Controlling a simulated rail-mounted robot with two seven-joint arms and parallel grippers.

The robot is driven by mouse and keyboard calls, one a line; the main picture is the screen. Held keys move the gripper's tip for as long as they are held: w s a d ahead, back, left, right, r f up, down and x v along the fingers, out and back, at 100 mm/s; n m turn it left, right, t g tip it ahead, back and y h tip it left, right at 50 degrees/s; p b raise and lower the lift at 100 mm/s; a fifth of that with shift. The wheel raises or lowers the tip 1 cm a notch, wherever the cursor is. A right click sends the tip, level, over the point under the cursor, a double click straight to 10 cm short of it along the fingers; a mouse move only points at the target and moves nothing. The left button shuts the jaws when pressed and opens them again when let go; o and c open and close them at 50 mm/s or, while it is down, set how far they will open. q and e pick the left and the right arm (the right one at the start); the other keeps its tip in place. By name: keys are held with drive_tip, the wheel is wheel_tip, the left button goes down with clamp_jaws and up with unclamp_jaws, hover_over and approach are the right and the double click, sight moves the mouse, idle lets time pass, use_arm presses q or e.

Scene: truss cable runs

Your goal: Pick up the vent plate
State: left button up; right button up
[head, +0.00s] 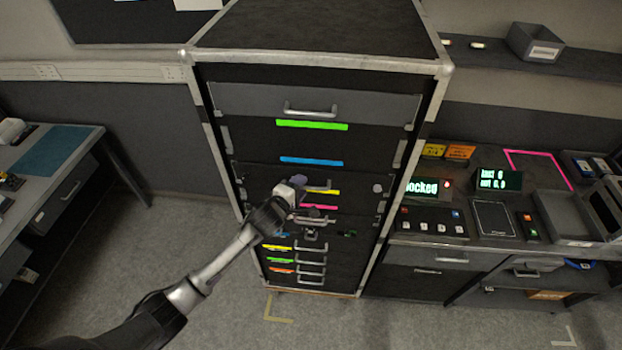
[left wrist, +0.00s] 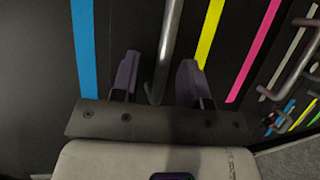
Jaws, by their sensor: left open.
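I cannot make out which thing is the vent plate; no slotted plate shows clearly. My left gripper (head: 304,184) is in front of the tall dark rack (head: 368,112), near the panel with the yellow strip (head: 327,192). In the left wrist view my left gripper (left wrist: 158,72) is open, with a grey bar handle (left wrist: 167,45) passing between its two purple-tipped fingers. The blue strip (left wrist: 85,50) lies left of the fingers and the yellow strip (left wrist: 209,35) lies right of them. Contact with the handle cannot be told. My right gripper is not in view.
The rack's top drawer has a handle (head: 311,110) and a green strip. Small drawers with handles (head: 310,259) sit low in the rack. A bench with a control panel (head: 433,222) and a grey tray (head: 570,220) stands at right. A desk (head: 45,165) stands at left.

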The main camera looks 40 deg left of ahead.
use_arm(q)
clamp_jaws()
drive_tip(key=shift+r, duration=0.1)
idle(0.4)
drive_tip(key=s+d+r+p, duration=0.1)
drive_tip(key=s+r, duration=0.8)
drive_tip(key=s, duration=0.5)
drive_tip(key=shift+r, duration=0.4)
idle(0.5)
drive_tip(key=shift+s+d, duration=0.1)
drive_tip(key=shift+d, duration=0.05)
